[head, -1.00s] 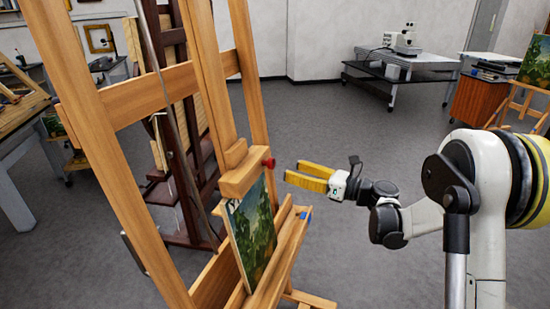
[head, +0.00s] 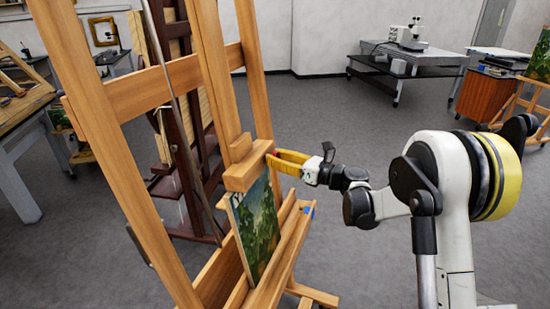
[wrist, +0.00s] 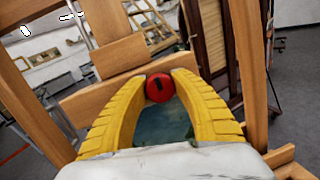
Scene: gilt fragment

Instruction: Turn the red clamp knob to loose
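The red clamp knob (wrist: 159,87) shows in the wrist view, round with a dark mark on its face. It sits between the tips of my gripper's two yellow fingers (wrist: 160,84). The fingers are spread around the knob and close to its sides; I cannot tell whether they touch it. The painting (head: 257,225) stands on the easel below the block.
The wooden easel (head: 95,130) fills the left of the head view. A small blue thing (head: 308,210) is on its ledge. A darker easel (head: 180,120) stands behind. The grey floor (head: 340,110) beyond my arm is clear up to a table with a microscope (head: 407,35).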

